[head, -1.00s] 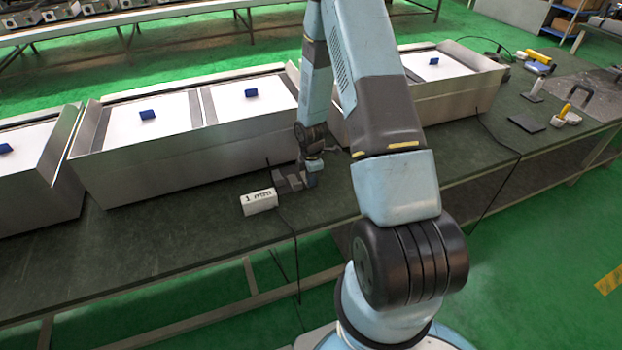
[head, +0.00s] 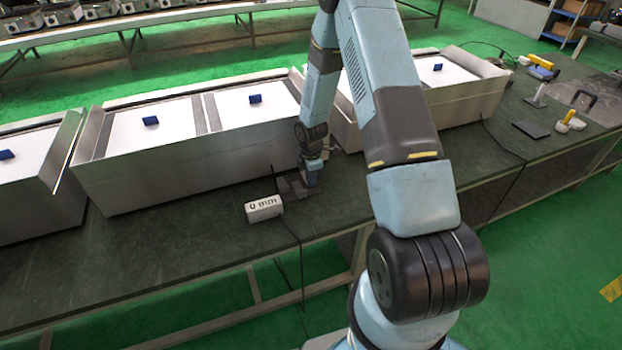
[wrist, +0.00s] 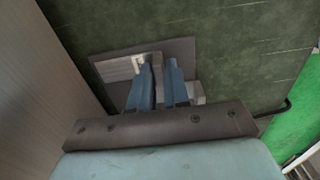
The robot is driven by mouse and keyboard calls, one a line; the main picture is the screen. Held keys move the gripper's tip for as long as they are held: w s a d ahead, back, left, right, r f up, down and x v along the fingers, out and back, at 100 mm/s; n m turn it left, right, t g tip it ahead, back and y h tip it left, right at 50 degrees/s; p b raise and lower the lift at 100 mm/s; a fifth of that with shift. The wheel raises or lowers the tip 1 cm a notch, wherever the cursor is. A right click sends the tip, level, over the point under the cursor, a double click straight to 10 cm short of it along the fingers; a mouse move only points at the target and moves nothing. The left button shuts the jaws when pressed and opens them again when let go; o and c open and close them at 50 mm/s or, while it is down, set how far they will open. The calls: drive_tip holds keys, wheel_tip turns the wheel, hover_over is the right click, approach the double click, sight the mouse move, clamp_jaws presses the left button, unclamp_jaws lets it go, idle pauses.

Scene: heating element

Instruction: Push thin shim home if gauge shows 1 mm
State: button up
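The white gauge box (head: 264,208) stands on the dark bench in the head view and its display appears to read "0 mm". Just behind and right of it is a small dark fixture (head: 289,187). My gripper (head: 313,180) points down at the fixture's right side. I cannot pick out the thin shim.
Metal housings with white tops and blue blocks, such as the double one (head: 190,152), stand behind the fixture. A cable runs from the gauge over the bench's front edge. A black pad (head: 531,130) and tools lie at right. The bench front left is clear.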

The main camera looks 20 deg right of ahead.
drive_tip(key=o, duration=0.3)
drive_tip(key=shift+d, duration=0.1)
drive_tip(key=shift+o, duration=0.2)
wheel_tip(320, 180, up, 14)
drive_tip(key=shift+f, duration=0.15)
idle(0.3)
idle(0.3)
drive_tip(key=s+r+m+t, duration=0.1)
drive_tip(key=s+r+m, duration=0.25)
drive_tip(key=r, duration=0.55)
drive_tip(key=s+r+m+t+h, duration=0.1)
drive_tip(key=s+r+m, duration=0.25)
drive_tip(key=r, duration=0.45)
drive_tip(key=s+r+m+t, duration=0.1)
drive_tip(key=s+r+m, duration=0.1)
drive_tip(key=s+r, duration=0.5)
drive_tip(key=s+r+m+t, duration=0.1)
drive_tip(key=s+r+m, duration=0.4)
drive_tip(key=s, duration=0.4)
drive_tip(key=s+r+m+t+y, duration=0.1)
drive_tip(key=s+r+m, duration=0.4)
drive_tip(key=s+r, duration=0.3)
drive_tip(key=shift+s+t, duration=0.3)
drive_tip(key=shift+s, duration=0.35)
